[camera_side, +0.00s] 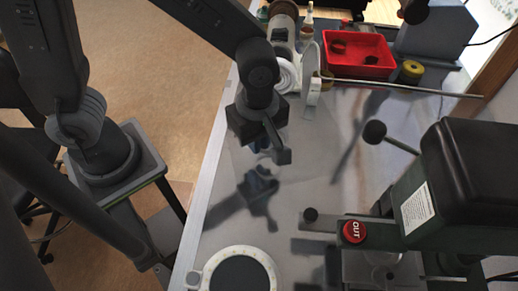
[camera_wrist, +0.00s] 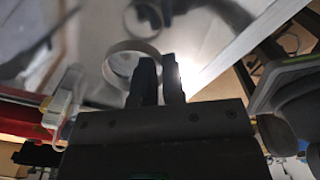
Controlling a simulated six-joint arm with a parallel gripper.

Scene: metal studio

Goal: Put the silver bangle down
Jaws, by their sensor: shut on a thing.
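The silver bangle (camera_wrist: 124,45) shows in the wrist view as a thin, pale ring at the tips of my gripper (camera_wrist: 160,82). The two dark fingers are close together and shut on the ring's near side, with most of the ring standing out to the left of the fingers. In the side view my gripper (camera_side: 274,150) hangs over the grey metal bench (camera_side: 310,190), above its own dark reflection. I cannot make out the bangle clearly there. The gap below the gripper to the bench is hard to judge.
A round white-rimmed disc (camera_side: 271,263) lies at the near edge. A green machine with a red CUT button (camera_side: 354,232) stands at right. A red tray (camera_side: 357,70), a yellow roll (camera_side: 412,69) and a long rod (camera_side: 400,87) are at the back. The bench middle is clear.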

